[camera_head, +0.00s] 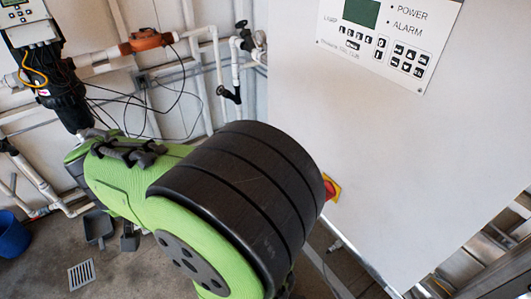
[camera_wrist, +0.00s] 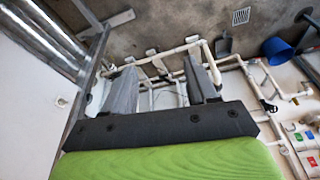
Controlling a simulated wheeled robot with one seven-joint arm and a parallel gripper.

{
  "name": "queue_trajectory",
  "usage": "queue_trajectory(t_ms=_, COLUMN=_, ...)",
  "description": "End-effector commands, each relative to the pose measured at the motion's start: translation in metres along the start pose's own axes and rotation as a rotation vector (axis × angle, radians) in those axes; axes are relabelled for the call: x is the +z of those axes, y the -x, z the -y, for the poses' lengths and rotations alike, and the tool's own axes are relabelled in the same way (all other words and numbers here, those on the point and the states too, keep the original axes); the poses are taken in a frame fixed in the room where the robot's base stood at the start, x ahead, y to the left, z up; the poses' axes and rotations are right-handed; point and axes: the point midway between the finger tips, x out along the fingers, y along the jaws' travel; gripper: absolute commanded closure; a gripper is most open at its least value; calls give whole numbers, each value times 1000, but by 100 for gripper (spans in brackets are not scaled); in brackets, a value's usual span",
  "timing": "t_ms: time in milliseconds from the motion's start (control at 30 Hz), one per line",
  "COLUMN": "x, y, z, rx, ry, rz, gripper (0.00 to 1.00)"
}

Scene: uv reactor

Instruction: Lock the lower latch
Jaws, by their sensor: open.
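The white cabinet (camera_head: 400,140) fills the right side of the head view, and its flat side shows at the left of the wrist view (camera_wrist: 25,90). A small round pale fitting (camera_wrist: 62,102) sits on that side in the wrist view; it may be the lower latch, but it is too small to tell whether it is locked. My gripper (camera_wrist: 160,75) is open in the wrist view, with two grey fingers spread apart and nothing between them. The fingers are to the right of the fitting and apart from it. My arm hides part of the cabinet's left edge in the head view.
A red and yellow switch (camera_head: 330,187) is on the cabinet beside my arm. A control panel (camera_head: 388,38) is above. White pipes (camera_head: 210,60) line the wall.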

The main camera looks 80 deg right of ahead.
Motion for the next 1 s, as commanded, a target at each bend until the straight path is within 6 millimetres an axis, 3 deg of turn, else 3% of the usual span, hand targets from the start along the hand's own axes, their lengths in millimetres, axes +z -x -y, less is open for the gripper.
queue_trajectory(t_ms=33, x=-6, y=-23, z=-6, rx=48, ry=-60, rz=5, gripper=43)
queue_trajectory(t_ms=167, x=-28, y=-68, z=-31, rx=196, ry=-249, rz=-10, gripper=43)
queue_trajectory(t_ms=267, x=-47, y=-112, z=-61, rx=364, ry=-428, rz=-58, gripper=43)
queue_trajectory(t_ms=400, x=-75, y=-173, z=-122, rx=683, ry=-697, rz=-248, gripper=43)
queue_trajectory(t_ms=500, x=-94, y=-197, z=-162, rx=909, ry=-834, rz=-476, gripper=43)
queue_trajectory(t_ms=600, x=-112, y=-205, z=-184, rx=1074, ry=-896, rz=-737, gripper=43)
queue_trajectory(t_ms=733, x=-128, y=-201, z=-191, rx=1173, ry=-905, rz=-987, gripper=43)
queue_trajectory(t_ms=867, x=-133, y=-195, z=-194, rx=1194, ry=-904, rz=-1068, gripper=43)
queue_trajectory(t_ms=1000, x=-136, y=-195, z=-216, rx=1197, ry=-906, rz=-1062, gripper=43)
